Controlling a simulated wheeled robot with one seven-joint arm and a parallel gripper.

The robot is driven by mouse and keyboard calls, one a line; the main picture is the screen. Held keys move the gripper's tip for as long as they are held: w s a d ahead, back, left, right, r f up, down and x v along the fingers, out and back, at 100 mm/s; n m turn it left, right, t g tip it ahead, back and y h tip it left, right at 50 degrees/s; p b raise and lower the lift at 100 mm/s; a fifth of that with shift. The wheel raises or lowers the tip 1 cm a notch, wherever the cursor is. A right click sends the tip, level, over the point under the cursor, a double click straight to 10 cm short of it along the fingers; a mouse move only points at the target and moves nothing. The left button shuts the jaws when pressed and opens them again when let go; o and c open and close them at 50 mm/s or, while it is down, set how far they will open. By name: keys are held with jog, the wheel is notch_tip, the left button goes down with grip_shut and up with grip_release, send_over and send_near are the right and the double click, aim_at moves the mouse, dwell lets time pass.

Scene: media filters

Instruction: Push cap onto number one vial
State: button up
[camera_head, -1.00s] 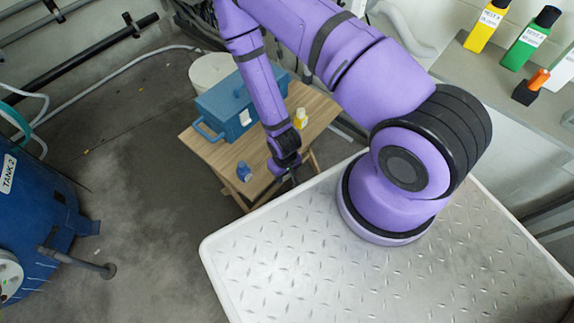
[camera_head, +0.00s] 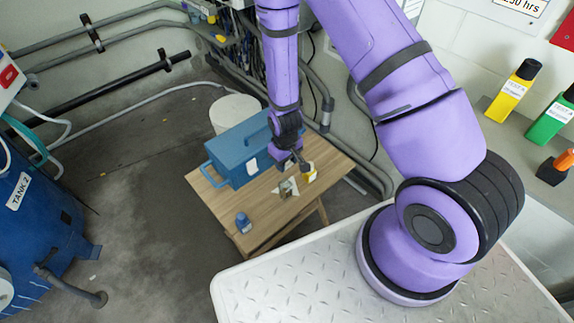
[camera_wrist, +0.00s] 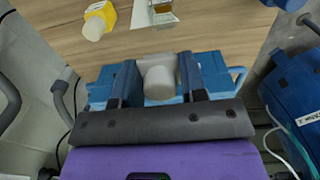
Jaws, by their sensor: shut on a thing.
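My gripper (camera_wrist: 158,85) is shut on a white cap (camera_wrist: 160,80), seen between its two fingers in the wrist view. In the head view my gripper (camera_head: 292,163) hangs over the wooden table, beside the blue box. A small clear vial (camera_head: 288,187) stands on the table near a white paper; it also shows in the wrist view (camera_wrist: 163,12), cut by the top edge and apart from the cap. A yellow bottle with a white cap (camera_wrist: 100,20) stands beside it, also in the head view (camera_head: 309,176). No number is legible on the vial.
A blue box (camera_head: 238,150) stands on the table (camera_head: 270,212) close to my gripper. A small blue bottle (camera_head: 243,222) is near the left front edge. The middle front of the table is clear. A blue tank (camera_head: 35,225) stands far left.

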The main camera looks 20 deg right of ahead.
aim_at(286, 180)
jog(key=shift+f, duration=0.1)
jog(key=shift+f, duration=1.95)
jog(key=shift+f, duration=0.1)
jog(key=shift+f, duration=2.35)
jog(key=shift+f, duration=0.65)
jog(key=o, duration=1)
jog(key=shift+r, duration=3.05)
